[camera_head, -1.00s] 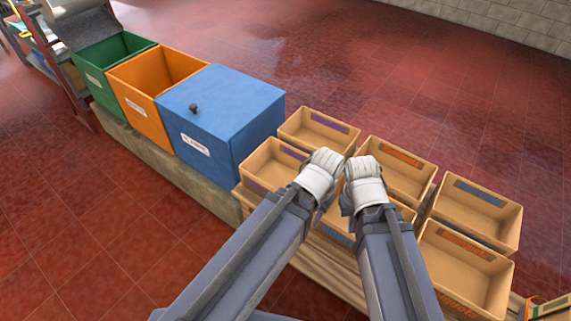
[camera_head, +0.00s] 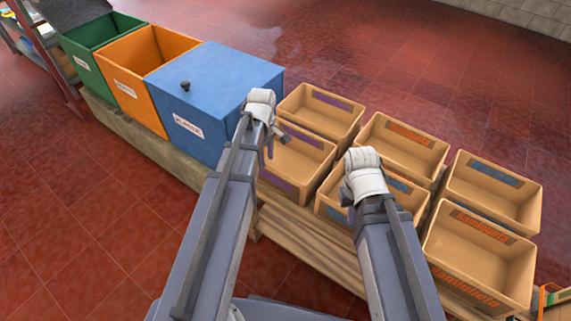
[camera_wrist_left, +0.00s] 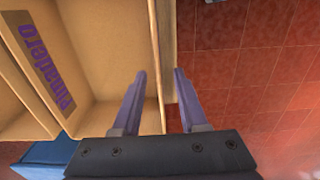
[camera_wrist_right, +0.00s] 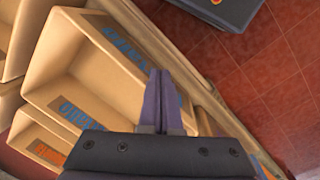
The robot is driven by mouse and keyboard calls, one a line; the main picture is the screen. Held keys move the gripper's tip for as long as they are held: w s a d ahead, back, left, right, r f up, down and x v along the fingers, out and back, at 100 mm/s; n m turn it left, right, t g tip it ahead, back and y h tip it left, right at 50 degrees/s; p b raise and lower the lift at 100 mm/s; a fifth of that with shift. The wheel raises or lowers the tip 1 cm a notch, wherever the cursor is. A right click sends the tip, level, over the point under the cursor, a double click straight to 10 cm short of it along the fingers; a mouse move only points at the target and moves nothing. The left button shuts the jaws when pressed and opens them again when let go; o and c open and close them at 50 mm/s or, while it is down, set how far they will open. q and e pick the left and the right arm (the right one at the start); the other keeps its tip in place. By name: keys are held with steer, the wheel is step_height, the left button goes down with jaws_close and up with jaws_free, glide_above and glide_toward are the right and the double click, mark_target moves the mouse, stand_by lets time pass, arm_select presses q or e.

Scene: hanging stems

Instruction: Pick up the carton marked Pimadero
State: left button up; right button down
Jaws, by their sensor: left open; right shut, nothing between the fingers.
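The carton marked Pimadero (camera_wrist_left: 105,45) fills the left of the left wrist view, its purple label on an inner wall. In the head view it appears to be the front purple-labelled carton (camera_head: 312,158), beside the blue bin. My left gripper (camera_head: 274,142) is partly in front of it. In the left wrist view its open fingers (camera_wrist_left: 160,75) lie on either side of the line of the carton's near wall; their height over the rim is unclear. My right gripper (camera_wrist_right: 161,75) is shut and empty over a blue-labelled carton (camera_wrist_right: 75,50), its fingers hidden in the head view.
Another purple-labelled carton (camera_head: 305,102) stands behind; its lettering is unclear. Orange-labelled (camera_head: 480,260) and blue-labelled cartons stand to the right. A closed blue bin (camera_head: 225,75), an orange bin (camera_head: 118,82) and a green bin (camera_head: 80,55) stand left. Red floor (camera_head: 75,220) is open in front.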

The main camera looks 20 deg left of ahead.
arm_select(q)
steer(key=shift+f+b, duration=1.1)
steer(key=shift+f, duration=0.15)
steer(key=shift+f, duration=0.1)
step_height(320, 180, down, 5)
steer(key=b, duration=0.5)
steer(key=shift+w+d, duration=0.1)
steer(key=shift+w, duration=0.05)
jaws_close()
